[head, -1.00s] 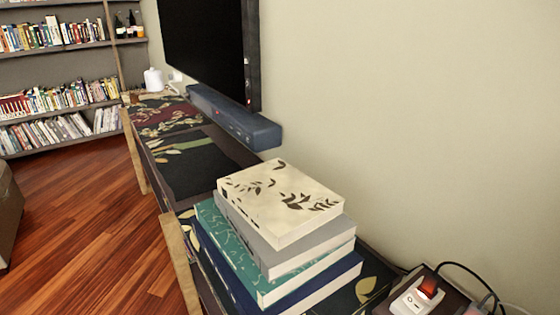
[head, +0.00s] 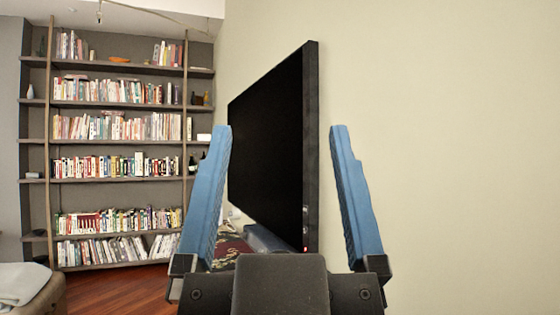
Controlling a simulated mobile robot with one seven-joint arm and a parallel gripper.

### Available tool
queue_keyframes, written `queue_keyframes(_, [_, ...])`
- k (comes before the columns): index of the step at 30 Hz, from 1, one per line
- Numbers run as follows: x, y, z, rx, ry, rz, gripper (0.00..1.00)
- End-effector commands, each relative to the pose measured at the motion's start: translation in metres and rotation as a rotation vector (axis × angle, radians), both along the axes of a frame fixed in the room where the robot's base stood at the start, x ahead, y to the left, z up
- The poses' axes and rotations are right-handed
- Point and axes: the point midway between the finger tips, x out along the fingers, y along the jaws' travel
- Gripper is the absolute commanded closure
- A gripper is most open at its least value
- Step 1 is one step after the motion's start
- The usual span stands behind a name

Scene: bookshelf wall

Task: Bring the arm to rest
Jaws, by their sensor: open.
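Nothing is between the fingertips but the view of the television behind. The gripper's dark body shows at the bottom edge. The rest of my arm is hidden below the frame.
A black television (head: 270,145) hangs on the pale wall (head: 450,150) behind the gripper. A dark soundbar (head: 263,239) shows below it, partly hidden. A tall bookshelf (head: 118,104) full of books fills the left. Wooden floor (head: 118,290) and a sofa corner (head: 30,288) lie lower left.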

Motion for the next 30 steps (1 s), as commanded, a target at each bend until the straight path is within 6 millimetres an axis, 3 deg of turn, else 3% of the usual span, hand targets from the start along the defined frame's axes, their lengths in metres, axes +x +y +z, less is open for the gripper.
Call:
queue_keyframes(9, [-0.001,0.001,0.002,-0.001,-0.005,0.002,0.13])
queue_keyframes(14, [-0.001,0.001,0.018,0.0,-0.004,0.001,0.13])
queue_keyframes(20, [-0.001,0.001,0.068,0.0,-0.003,0.001,0.13])
queue_keyframes(30, [-0.001,0.001,0.175,-0.001,-0.003,0.002,0.13])
